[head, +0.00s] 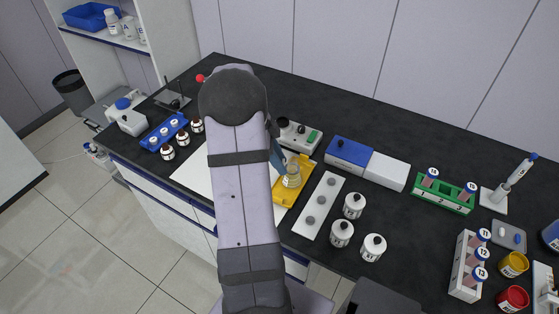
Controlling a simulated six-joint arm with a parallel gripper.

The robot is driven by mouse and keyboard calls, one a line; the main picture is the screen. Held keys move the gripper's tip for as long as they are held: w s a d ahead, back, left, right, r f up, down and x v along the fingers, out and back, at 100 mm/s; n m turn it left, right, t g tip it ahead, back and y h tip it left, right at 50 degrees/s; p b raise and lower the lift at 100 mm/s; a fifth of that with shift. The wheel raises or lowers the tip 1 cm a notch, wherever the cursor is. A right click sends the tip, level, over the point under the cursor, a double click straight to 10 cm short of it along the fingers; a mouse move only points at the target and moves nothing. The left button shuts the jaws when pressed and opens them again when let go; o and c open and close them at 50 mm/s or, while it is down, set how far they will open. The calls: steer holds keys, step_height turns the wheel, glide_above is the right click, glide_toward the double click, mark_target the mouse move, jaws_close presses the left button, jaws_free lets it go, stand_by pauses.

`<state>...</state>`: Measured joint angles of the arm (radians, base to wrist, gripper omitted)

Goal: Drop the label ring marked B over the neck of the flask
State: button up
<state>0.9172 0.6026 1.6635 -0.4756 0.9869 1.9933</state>
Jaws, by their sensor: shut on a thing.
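The glass flask (291,178) stands upright on a yellow tray (282,198) near the middle of the bench, with something pale yellow in it. My gripper (277,156) shows only as a blue-grey sliver beside my arm, just up and left of the flask's neck. My arm covers the rest of it. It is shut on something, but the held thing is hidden. I cannot make out the label ring marked B or any letter on it. I cannot tell whether anything touches the flask's neck.
A white plate (305,228) with grey knobs and several white lidded jars (341,233) stand right of the tray. A white-and-green device (299,136) and a blue-and-white box (348,152) stand behind. Brown bottles (183,138) stand left.

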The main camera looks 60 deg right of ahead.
stand_by(0.3)
steer(key=o, duration=1.1)
steer(key=shift+o, duration=0.6)
steer(key=shift+o, duration=1.4)
steer(key=shift+r, duration=0.15)
step_height(320, 180, up, 7)
steer(key=p, duration=0.4)
